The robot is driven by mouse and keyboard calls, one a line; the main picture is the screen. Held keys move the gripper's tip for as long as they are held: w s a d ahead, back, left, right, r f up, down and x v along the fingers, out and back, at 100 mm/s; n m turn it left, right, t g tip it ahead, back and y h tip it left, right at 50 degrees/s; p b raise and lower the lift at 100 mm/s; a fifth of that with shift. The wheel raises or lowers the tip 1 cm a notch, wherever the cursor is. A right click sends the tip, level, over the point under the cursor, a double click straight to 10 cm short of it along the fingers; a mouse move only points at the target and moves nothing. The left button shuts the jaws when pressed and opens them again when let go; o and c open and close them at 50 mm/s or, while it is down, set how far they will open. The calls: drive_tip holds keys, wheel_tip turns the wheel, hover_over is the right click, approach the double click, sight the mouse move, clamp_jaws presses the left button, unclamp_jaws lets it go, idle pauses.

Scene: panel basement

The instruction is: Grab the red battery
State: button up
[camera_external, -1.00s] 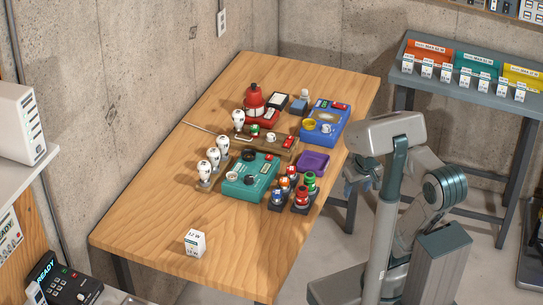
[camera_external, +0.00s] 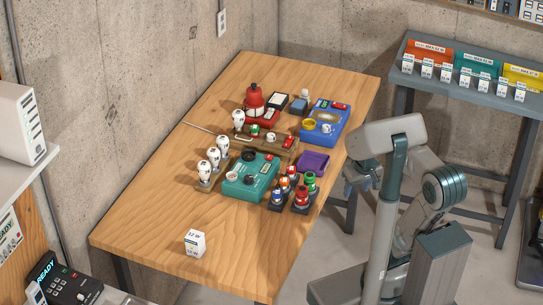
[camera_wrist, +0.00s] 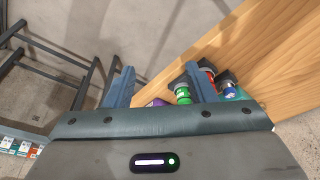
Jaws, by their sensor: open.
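A small red battery-like cylinder (camera_external: 302,196) stands in a dark holder near the table's right edge. It is grouped with a green one (camera_external: 309,181), a blue one (camera_external: 278,197) and others. Another small red-topped one (camera_external: 292,172) stands behind, so I cannot tell for sure which is the red battery. My gripper (camera_external: 353,183) is open and off the table's right edge, to the right of the group and apart from it.
On the wooden table (camera_external: 150,230) are a purple tray (camera_external: 313,162), a teal box (camera_external: 245,180), a blue box (camera_external: 325,125), white bulbs (camera_external: 205,173) and a red lantern-like object (camera_external: 254,100). A white labelled block (camera_external: 195,243) stands at the front, with clear wood around it.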

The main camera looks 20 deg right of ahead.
drive_tip(key=shift+o, duration=1)
drive_tip(key=r+m+g+p, duration=0.25)
drive_tip(key=m+p, duration=0.25)
drive_tip(key=m, duration=0.6)
hover_over(302, 188)
drive_tip(key=shift+g, duration=0.25)
drive_tip(key=f, duration=0.9)
drive_tip(key=shift+s+d, duration=0.15)
drive_tip(key=shift+s, duration=0.05)
drive_tip(key=shift+w+f+p, duration=0.1)
drive_tip(key=shift+f+p, duration=0.8)
drive_tip(key=shift+f, duration=1.7)
drive_tip(key=c, duration=1.1)
